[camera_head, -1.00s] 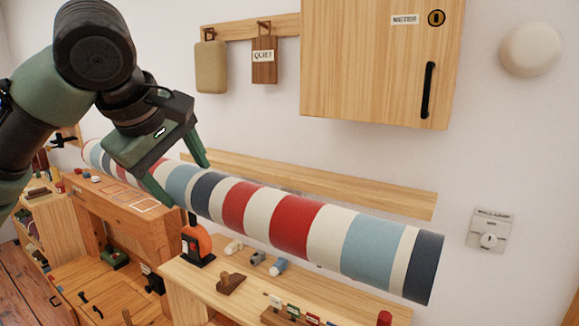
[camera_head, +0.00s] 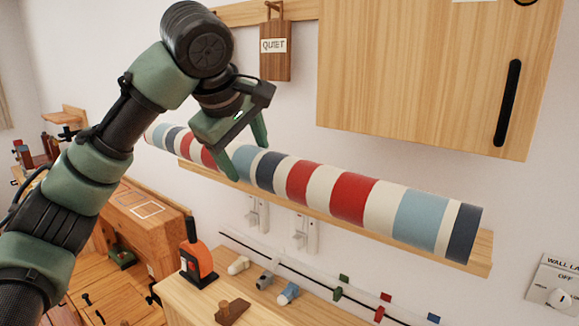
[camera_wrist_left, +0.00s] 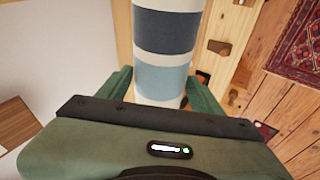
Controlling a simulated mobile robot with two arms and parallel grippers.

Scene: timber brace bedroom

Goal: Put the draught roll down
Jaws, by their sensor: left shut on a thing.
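The draught roll (camera_head: 331,193) is a long striped cylinder in red, cream, light blue and navy. It lies level along the wall, in front of and just above a wooden wall ledge (camera_head: 484,262); whether it touches the ledge I cannot tell. My left gripper (camera_head: 246,157) is shut on the roll left of its middle, with one finger on each side. In the left wrist view the roll (camera_wrist_left: 165,50) runs between the fingers of the gripper (camera_wrist_left: 161,88). My right gripper is in neither view.
A wooden cabinet (camera_head: 425,80) with a black handle hangs above the roll. A QUIET tag (camera_head: 274,52) hangs left of it. Below, a workbench holds an orange-and-black tool (camera_head: 197,262) and small fittings. A WALL LAMP switch (camera_head: 556,292) is at right.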

